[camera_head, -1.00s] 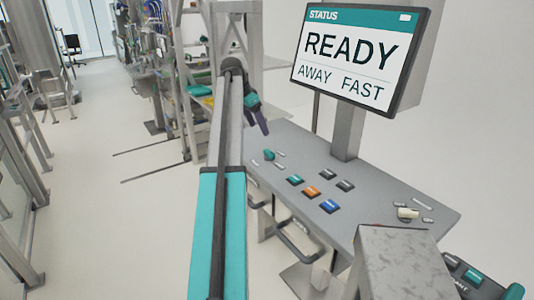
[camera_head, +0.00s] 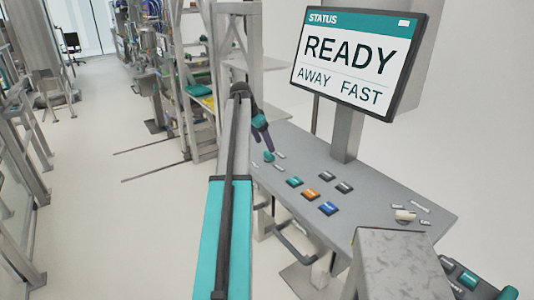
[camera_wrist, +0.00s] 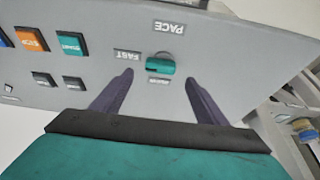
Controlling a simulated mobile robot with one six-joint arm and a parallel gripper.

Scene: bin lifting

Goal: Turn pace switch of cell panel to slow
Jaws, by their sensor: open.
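The cell panel (camera_head: 378,193) is a grey slanted desk. Its pace switch is a small teal knob (camera_head: 269,157) near the panel's far left end. In the wrist view the pace switch (camera_wrist: 160,65) lies under an upside-down PACE label, beside a FAST label (camera_wrist: 128,56); another label below it is too blurred to read. My gripper (camera_head: 266,143) is just above the knob. In the wrist view its two dark fingers (camera_wrist: 158,76) are open, one on each side of the knob, with gaps between. Contact is not visible. The status screen (camera_head: 352,62) reads READY, AWAY, FAST.
Teal (camera_head: 295,182), orange (camera_head: 312,194) and blue (camera_head: 328,208) buttons and two dark buttons sit mid-panel. A cream knob (camera_head: 405,215) is at the right end. Metal shelving (camera_head: 200,80) stands behind. The floor at left is mostly clear.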

